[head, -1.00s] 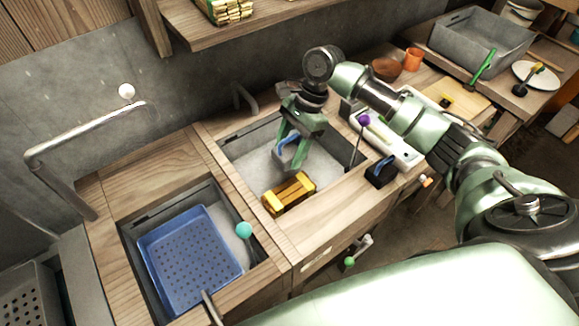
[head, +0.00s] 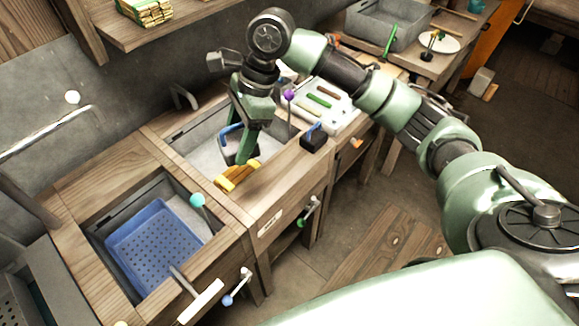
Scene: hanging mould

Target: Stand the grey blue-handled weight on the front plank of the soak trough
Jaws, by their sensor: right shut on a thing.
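My right gripper (head: 254,122) is shut on the blue handle of the grey weight (head: 243,154). I cannot tell whether weight and block touch. The front plank (head: 268,192) is the wooden strip on the near side of the trough; its stretch nearest me is bare. A second, darker blue-handled weight (head: 315,140) stands at the plank's right end. My left gripper is out of view.
A second basin with a blue perforated tray (head: 155,245) is at the lower left. A purple-knobbed lever (head: 289,96) rises at the trough's right end, and a teal-knobbed one (head: 197,200) stands between the basins. A white tray (head: 330,98) lies beyond the dark weight.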

